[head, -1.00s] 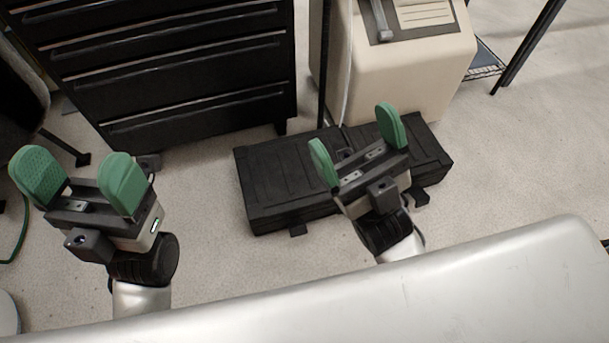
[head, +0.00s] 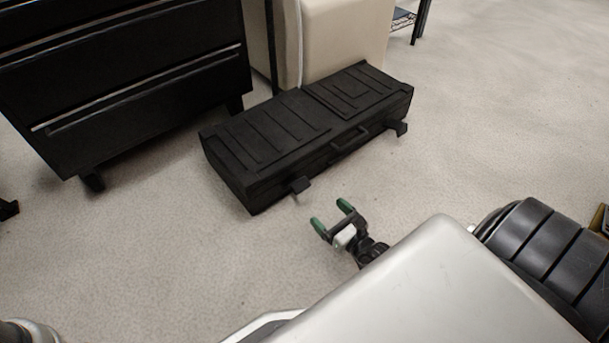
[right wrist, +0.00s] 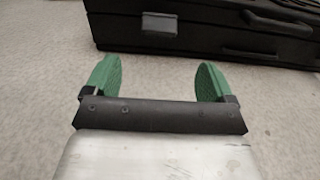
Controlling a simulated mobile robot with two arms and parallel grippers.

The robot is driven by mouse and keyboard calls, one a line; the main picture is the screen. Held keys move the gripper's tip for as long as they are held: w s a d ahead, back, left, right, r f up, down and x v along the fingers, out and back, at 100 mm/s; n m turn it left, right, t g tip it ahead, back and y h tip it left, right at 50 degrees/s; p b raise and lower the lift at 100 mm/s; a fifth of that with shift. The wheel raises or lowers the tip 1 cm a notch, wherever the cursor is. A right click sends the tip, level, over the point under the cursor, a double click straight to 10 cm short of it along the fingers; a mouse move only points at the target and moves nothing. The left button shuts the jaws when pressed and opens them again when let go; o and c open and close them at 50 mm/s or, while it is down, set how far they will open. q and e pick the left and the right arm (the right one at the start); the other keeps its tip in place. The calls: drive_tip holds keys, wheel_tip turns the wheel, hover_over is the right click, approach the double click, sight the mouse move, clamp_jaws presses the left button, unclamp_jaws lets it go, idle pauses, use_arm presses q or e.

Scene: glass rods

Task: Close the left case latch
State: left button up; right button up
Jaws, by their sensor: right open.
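The closed black case (head: 265,135) lies flat on the floor. Its left latch (head: 299,185) sticks out from the front side near the left end. The right latch (head: 399,128) also sticks out near the right end. My right gripper (head: 331,215) is open and empty, low in front of the case and apart from it, just right of the left latch. In the right wrist view the left latch (right wrist: 159,24) shows as a grey plate beyond the two green fingers (right wrist: 157,82), nearer the left one. My left gripper is not in view.
A handle (head: 350,140) sits on the case's front between the latches. A black drawer cabinet (head: 150,110) stands at the back left and a beige unit (head: 345,40) stands behind the case. The floor (head: 500,130) is clear to the right.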

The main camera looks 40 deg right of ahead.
sight(304, 189)
drive_tip(key=w+b, duration=0.1)
drive_tip(key=w, duration=0.2)
drive_tip(key=w+b, duration=0.2)
drive_tip(key=w, duration=0.1)
drive_tip(key=w+a+b, duration=0.1)
drive_tip(key=w, duration=0.2)
drive_tip(key=shift+w, duration=0.2)
drive_tip(key=shift+w+b, duration=0.3)
drive_tip(key=shift+w, duration=0.2)
